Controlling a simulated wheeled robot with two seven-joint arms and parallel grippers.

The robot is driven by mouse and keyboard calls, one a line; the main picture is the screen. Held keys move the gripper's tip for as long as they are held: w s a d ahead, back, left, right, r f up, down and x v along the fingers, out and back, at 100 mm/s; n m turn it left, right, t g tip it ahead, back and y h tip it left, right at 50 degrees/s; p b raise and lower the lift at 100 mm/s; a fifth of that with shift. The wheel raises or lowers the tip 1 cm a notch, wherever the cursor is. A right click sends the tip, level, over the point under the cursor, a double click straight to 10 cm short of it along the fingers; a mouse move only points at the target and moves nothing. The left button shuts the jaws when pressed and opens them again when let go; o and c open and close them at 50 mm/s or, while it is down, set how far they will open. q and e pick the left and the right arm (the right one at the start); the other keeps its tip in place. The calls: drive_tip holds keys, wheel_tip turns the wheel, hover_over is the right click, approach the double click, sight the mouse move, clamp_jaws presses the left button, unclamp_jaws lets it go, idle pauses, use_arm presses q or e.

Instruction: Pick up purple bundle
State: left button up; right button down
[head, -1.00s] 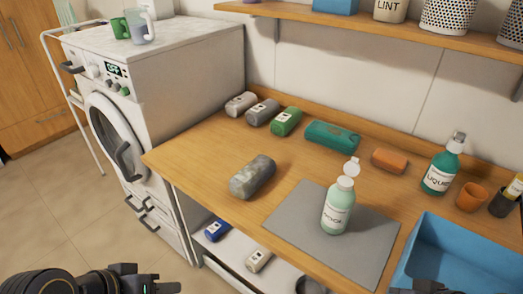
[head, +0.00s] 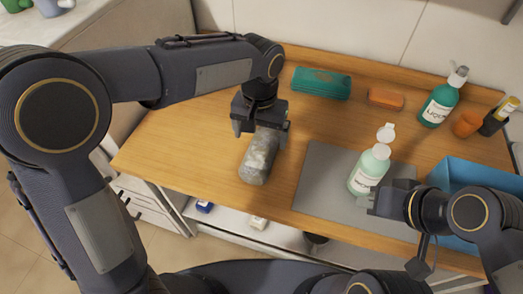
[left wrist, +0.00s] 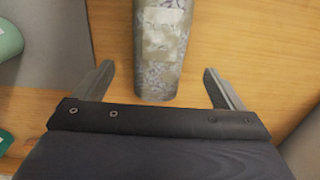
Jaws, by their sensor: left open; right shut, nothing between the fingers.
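No clearly purple bundle shows in the views now. A grey, mottled bundle (head: 259,158) lies on the wooden counter, left of the grey mat. My left gripper (head: 261,129) is open above its far end, one finger on each side. In the left wrist view the bundle (left wrist: 165,45) lies between the open fingers (left wrist: 158,70), with gaps on both sides. Contact with the counter cannot be told. My right gripper (head: 368,203) is shut and empty, beside the base of the pale green bottle (head: 369,170).
The grey mat (head: 315,180) lies under the open-capped bottle. A teal bundle (head: 321,83) and an orange block (head: 385,98) lie at the back. A green pump bottle (head: 437,102), an orange cup (head: 467,124) and a blue bin (head: 455,173) are at the right.

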sight(262, 148)
use_arm(q)
wheel_tip(262, 148, down, 8)
drive_tip(key=shift+r+p, duration=0.1)
drive_tip(key=shift+p, duration=0.35)
drive_tip(key=shift+d, duration=0.1)
drive_tip(key=c, duration=1.3)
drive_tip(key=shift+r, duration=0.1)
drive_tip(key=shift+r, duration=0.5)
wheel_tip(262, 148, up, 2)
drive_tip(key=shift+d+r, duration=0.1)
drive_tip(key=shift+r, duration=0.1)
drive_tip(key=s+d+r+b, duration=0.2)
drive_tip(key=s+d+r, duration=0.5)
drive_tip(key=s+r, duration=0.2)
drive_tip(key=shift+s+d+r, duration=0.2)
drive_tip(key=shift+s+r, duration=0.05)
drive_tip(key=shift+s, duration=1.1)
